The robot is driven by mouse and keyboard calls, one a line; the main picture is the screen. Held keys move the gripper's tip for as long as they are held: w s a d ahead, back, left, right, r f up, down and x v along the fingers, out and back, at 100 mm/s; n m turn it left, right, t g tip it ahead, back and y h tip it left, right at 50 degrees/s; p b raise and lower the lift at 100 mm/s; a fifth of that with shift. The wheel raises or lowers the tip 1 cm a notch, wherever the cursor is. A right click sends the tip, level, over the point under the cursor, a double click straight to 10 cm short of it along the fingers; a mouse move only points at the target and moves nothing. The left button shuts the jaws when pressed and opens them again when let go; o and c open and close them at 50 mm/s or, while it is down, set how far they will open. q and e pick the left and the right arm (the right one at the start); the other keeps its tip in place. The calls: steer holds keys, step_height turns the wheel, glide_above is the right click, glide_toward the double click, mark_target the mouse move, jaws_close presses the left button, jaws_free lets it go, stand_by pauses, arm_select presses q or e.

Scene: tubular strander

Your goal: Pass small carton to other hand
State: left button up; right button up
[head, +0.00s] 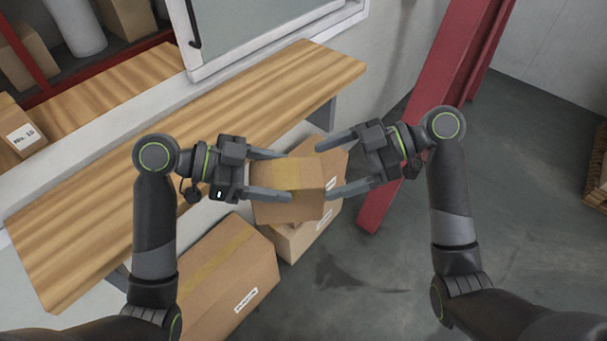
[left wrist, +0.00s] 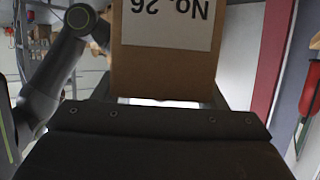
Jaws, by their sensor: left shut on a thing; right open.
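The small carton (head: 288,190) is brown cardboard with a lighter tape strip, held in the air between my two grippers in the head view. My left gripper (head: 268,174) is shut on it from the left, one finger along the far side and one along the near side. My right gripper (head: 340,168) is open, with its fingertips at the carton's right end; I cannot tell whether they touch it. In the left wrist view the carton (left wrist: 165,65) fills the upper middle, with a white label reading "No. 26" upside down. The left fingers are mostly hidden there.
A wooden counter (head: 100,190) runs under a window at the left. Larger cartons (head: 225,275) stand on the floor below the held one. A red steel post (head: 425,100) rises behind my right gripper.

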mark_target(298, 179)
arm_select(q)
steer(key=shift+r, duration=0.1)
arm_select(e)
steer(key=x, duration=0.7)
steer(key=shift+a, duration=0.15)
arm_select(q)
steer(key=shift+s, duration=0.15)
arm_select(e)
steer(key=shift+w, duration=0.1)
steer(key=c, duration=1.4)
arm_select(q)
steer(key=o, duration=1.3)
arm_select(e)
steer(key=shift+o, duration=0.2)
arm_select(q)
steer(key=shift+o, duration=1)
arm_select(e)
steer(key=shift+c, duration=0.8)
arm_select(q)
steer(key=o, duration=0.3)
